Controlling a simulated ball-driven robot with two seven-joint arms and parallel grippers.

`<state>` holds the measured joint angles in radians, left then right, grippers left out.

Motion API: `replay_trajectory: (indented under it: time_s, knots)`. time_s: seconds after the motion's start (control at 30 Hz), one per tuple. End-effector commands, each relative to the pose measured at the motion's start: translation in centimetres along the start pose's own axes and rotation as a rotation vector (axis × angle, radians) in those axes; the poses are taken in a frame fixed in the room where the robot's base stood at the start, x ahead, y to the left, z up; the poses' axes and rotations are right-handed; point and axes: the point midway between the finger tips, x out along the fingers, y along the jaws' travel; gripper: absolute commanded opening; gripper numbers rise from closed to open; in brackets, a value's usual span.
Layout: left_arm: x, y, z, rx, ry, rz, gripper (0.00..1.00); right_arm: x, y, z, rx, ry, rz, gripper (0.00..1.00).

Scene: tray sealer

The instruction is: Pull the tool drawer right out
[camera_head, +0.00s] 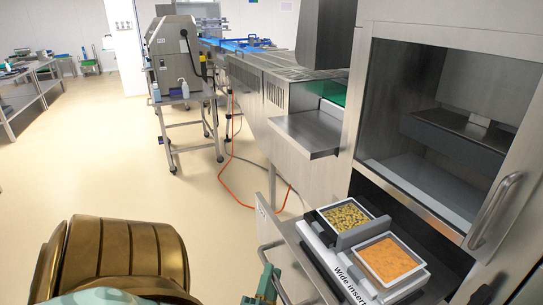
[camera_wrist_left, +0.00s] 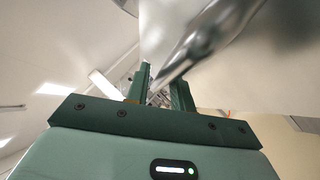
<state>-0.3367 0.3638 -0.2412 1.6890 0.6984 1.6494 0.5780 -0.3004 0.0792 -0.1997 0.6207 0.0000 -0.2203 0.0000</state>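The tool drawer (camera_head: 262,217) stands out from the machine's lower front, at the right of the head view. A white wide insert (camera_head: 345,277) in it carries a tray of yellow-green food (camera_head: 345,216) and a tray of orange food (camera_head: 388,260). The drawer's handle (camera_head: 273,246) is a metal bar on its near side. My left gripper (camera_head: 267,281) is at this handle, its green fingers on either side of the bar. In the left wrist view, the blurred bar (camera_wrist_left: 205,43) runs between the close-set fingers, which appear shut on it. My right gripper is not in view.
Above the drawer is a machine door with a window and handle (camera_head: 494,210). A steel shelf (camera_head: 303,135) juts out to its left. An orange cable (camera_head: 229,185) lies on the floor by a wheeled stand (camera_head: 188,127). The floor left of the drawer is clear.

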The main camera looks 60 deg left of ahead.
Motion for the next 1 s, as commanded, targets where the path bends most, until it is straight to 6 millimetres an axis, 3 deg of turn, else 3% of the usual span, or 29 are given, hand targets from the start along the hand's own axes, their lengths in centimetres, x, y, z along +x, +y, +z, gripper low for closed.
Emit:
replay_trajectory:
  time_s: [0.13, 0.27, 0.5, 0.7, 0.83, 1.0]
  knots:
    - [-0.6, 0.0, 0.0, 0.000, 0.001, 0.000, 0.23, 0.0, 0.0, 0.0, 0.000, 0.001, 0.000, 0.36]
    - [-2.8, 0.0, 0.0, 0.002, 0.002, -0.001, 0.23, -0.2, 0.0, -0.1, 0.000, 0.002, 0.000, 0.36]
    - [-9.4, 0.0, -0.1, 0.002, 0.004, -0.003, 0.23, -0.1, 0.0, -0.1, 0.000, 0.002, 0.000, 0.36]
    - [-14.0, 0.0, -0.1, 0.002, 0.003, -0.003, 0.23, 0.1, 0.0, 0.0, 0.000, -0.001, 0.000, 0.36]
    - [-15.7, 0.0, -0.1, 0.002, 0.003, -0.001, 0.23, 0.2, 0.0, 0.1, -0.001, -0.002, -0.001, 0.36]
    - [-16.5, 0.1, -0.1, 0.001, 0.001, 0.000, 0.23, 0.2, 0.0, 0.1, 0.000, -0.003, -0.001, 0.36]
